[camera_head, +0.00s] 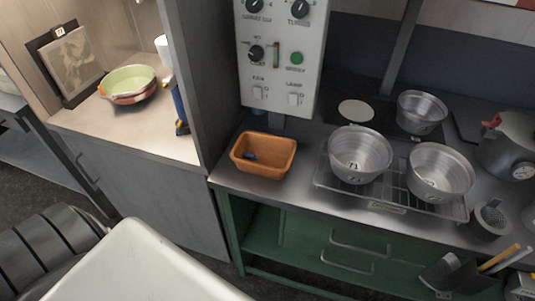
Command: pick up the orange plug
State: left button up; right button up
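I cannot make out an orange plug for certain in the head view. An orange rectangular tub (264,168) stands on the steel counter below the control panel, with a small dark blue item (249,156) inside it. The tub's lower inside is partly hidden by its front wall. Neither of my grippers is in view.
Two metal pots (360,160) stand on a wire rack (388,208) right of the tub; another pot (421,112) is behind. A control panel (279,60) rises behind the tub. A bowl (128,85) is on the left counter. Green drawers (350,250) are below.

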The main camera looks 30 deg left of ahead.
aim_at(101, 89)
jog(key=j+u, duration=0.2)
jog(key=u, duration=0.3)
jog(key=j+u, duration=0.15)
jog(key=u, duration=0.35)
jog(key=i+j+u, duration=0.15)
jog(key=u, duration=0.3)
jog(key=i+j+u, duration=0.1)
jog(key=u, duration=0.4)
jog(key=i+j, duration=0.2)
jog(key=i+j+z, duration=0.1)
jog(key=j, duration=0.3)
jog(key=i+j, duration=0.25)
jog(key=i+j+z, duration=0.1)
jog(key=j, duration=0.3)
jog(key=i+j, duration=0.2)
jog(key=j, duration=0.15)
jog(key=i+z, duration=0.05)
